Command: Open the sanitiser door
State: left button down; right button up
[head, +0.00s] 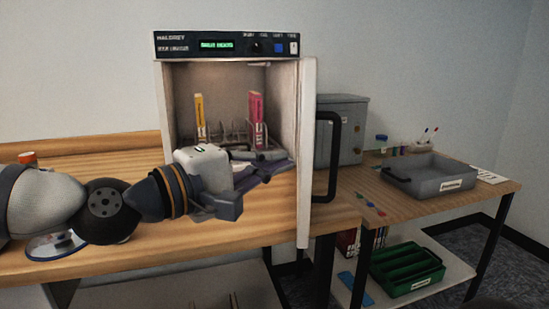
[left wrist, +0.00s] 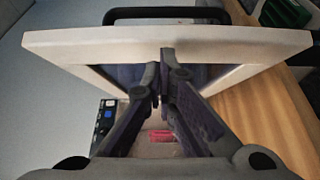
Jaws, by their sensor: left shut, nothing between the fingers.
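The sanitiser (head: 226,44) is a cabinet with a dark control panel and a lit green display, standing on the wooden bench. Its white door (head: 307,150) stands wide open on the right, seen nearly edge-on, with a black bar handle (head: 333,157) on its outer face. My left gripper (head: 280,164) is in front of the opening, shut and empty, its fingers pointing toward the door's inner side. In the left wrist view the closed fingertips (left wrist: 160,92) overlap the door's inner face (left wrist: 100,52); contact cannot be told. My right gripper is out of view.
Inside the cabinet, a yellow item (head: 200,118) and a pink item (head: 256,120) stand by a wire rack. Right of the door are a grey box (head: 345,112), a grey tray (head: 445,178) on the side table and a green crate (head: 407,268) below.

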aim_at(331, 154)
pick_arm(q)
jog(key=shift+d+f, duration=0.1)
jog(key=shift+d, duration=0.15)
jog(key=d, duration=0.3)
jog(key=d+p, duration=0.1)
jog(key=d, duration=0.1)
jog(key=shift+s+r, duration=0.2)
jog(key=shift+s, duration=0.2)
jog(key=d, duration=1.1)
jog(key=shift+w+d+f, duration=0.15)
jog(key=shift+w+f, duration=0.05)
jog(key=shift+w, duration=0.25)
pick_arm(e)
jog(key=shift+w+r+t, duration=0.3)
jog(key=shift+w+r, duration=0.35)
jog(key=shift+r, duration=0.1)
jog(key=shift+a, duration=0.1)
